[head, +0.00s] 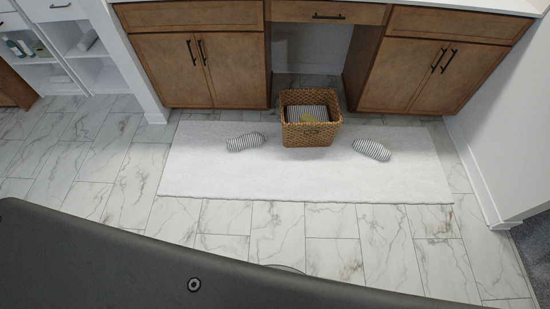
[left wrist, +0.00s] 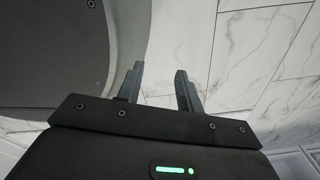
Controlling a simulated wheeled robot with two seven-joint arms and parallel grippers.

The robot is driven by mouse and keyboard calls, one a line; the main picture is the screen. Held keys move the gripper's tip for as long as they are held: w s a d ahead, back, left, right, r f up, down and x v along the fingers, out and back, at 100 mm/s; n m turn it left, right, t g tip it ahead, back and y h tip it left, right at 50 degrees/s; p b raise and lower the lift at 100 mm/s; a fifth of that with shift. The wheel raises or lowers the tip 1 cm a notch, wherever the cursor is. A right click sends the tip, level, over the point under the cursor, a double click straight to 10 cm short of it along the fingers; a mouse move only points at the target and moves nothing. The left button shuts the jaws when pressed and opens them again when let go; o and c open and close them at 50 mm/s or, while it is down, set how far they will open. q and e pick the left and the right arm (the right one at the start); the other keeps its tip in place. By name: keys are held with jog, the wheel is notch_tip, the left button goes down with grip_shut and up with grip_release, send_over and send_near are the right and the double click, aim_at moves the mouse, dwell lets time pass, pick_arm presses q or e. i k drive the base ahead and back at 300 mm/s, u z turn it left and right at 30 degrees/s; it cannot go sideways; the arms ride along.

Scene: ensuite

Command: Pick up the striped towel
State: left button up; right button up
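Two rolled striped towels lie on the white rug in the head view. One striped towel (head: 245,142) is left of the wicker basket, and another striped towel (head: 372,149) is right of it. Striped cloth (head: 307,114) also shows inside the wicker basket (head: 309,134), beside something yellowish. My left gripper (left wrist: 160,82) shows in the left wrist view with its fingers apart and nothing between them. It is over tiled floor, with no towel in that view. My right gripper is in neither view.
The white rug (head: 220,178) lies before wooden cabinets (head: 200,68) with a recess between them. A white wall (head: 500,130) stands at the right. White open shelves (head: 95,55) are at the upper left. The tiled floor (head: 275,228) before the rug is clear.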

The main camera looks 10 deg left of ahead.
aim_at(253, 139)
jog(key=z, duration=0.15)
jog(key=k, duration=0.25)
jog(key=u, duration=0.95)
jog(key=i, duration=1.3)
jog(key=z, duration=0.45)
